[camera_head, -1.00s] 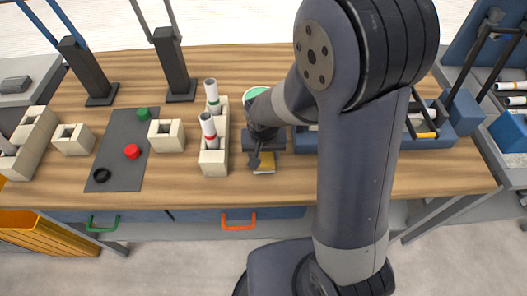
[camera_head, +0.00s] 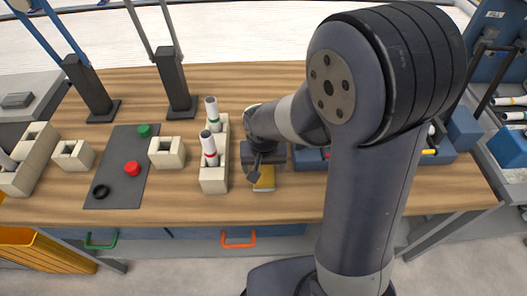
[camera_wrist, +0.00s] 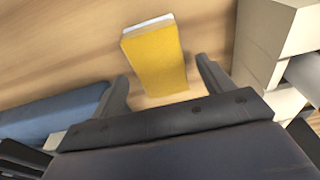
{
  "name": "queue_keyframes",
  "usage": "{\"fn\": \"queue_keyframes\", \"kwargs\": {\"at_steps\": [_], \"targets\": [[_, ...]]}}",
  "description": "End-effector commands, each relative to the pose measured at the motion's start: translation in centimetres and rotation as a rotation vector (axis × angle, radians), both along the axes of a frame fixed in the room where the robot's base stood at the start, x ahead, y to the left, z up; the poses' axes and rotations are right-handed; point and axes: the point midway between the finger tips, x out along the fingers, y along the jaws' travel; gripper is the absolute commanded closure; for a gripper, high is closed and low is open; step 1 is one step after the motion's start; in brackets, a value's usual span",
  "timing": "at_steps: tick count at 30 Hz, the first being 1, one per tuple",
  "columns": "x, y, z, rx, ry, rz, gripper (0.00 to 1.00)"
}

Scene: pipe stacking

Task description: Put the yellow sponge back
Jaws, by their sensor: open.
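The yellow sponge (camera_head: 264,178), with a pale end face, lies on the wooden table just right of the cream pipe block, partly hidden by my gripper in the head view. In the wrist view the sponge (camera_wrist: 156,57) shows at top centre, lengthwise toward me. My gripper (camera_head: 258,172) is above the table at the sponge. In the wrist view my gripper (camera_wrist: 162,88) is open, with one finger to each side of the sponge's near end. The sponge is between the finger lines but not clamped.
A cream block (camera_head: 214,180) with upright white pipes stands close left of my gripper. A blue toolbox (camera_head: 312,158) is close on the right, partly behind my arm. A dark mat (camera_head: 122,185) with caps lies further left. The table's front strip is clear.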

Motion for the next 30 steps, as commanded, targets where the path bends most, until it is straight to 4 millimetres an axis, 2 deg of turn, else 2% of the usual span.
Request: {"fn": "queue_keyframes", "kwargs": {"at_steps": [1,6,13,19,30], "targets": [[-0.1,0.1,1.2,0.003,-0.006,0.0,0.24],[-0.5,0.1,4.6,0.004,-0.007,0.0,0.24],[-1.1,0.1,8.1,0.002,-0.004,-0.001,0.24],[-1.4,0.1,9.3,0.001,0.0,-0.001,0.24],[-1.4,0.1,9.4,0.0,0.0,-0.001,0.24]]}}
